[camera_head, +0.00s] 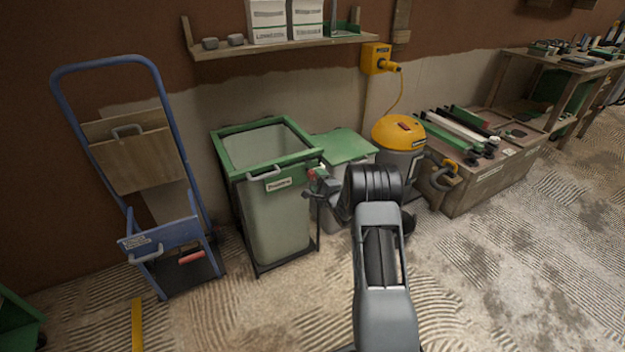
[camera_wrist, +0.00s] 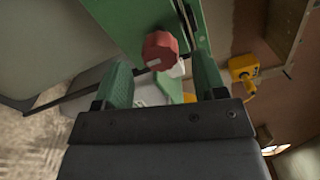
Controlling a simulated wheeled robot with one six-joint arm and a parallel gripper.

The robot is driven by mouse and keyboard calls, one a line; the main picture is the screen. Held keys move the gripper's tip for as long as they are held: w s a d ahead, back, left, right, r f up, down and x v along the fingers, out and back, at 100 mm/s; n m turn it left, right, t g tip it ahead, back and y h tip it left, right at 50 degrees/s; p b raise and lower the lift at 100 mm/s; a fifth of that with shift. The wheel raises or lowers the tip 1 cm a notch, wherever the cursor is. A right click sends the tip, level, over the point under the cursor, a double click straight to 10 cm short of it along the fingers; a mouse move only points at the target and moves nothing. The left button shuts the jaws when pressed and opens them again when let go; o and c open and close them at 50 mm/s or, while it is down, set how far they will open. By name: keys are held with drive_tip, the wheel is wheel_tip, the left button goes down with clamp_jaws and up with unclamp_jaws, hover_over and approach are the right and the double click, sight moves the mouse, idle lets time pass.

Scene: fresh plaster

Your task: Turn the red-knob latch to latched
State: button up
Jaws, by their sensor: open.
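The red knob (camera_wrist: 160,50) of the latch sits on a green frame (camera_wrist: 125,22) in the wrist view, just beyond and between my fingers. In the head view the red knob (camera_head: 312,174) shows at the right front corner of the green-rimmed bin (camera_head: 262,212), partly covered by my gripper. My gripper (camera_wrist: 163,85) is open, with its two green fingers apart and nothing between the tips; the knob appears apart from them. It also shows in the head view (camera_head: 318,180) beside the bin corner. Which way the latch is turned I cannot tell.
A lidded green bin (camera_head: 345,147) and a yellow vacuum (camera_head: 398,135) stand right of the open bin. A blue hand truck (camera_head: 160,235) stands to the left. A shelf (camera_head: 280,45) hangs above. The combed floor (camera_head: 270,310) in front is mostly clear.

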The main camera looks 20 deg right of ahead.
sight(314, 177)
drive_tip(key=shift+w+a+b, duration=0.2)
drive_tip(key=shift+w+b, duration=0.2)
drive_tip(key=shift+w, duration=1.5)
drive_tip(key=shift+c, duration=0.4)
drive_tip(key=c, duration=0.9)
drive_tip(key=shift+o, duration=0.2)
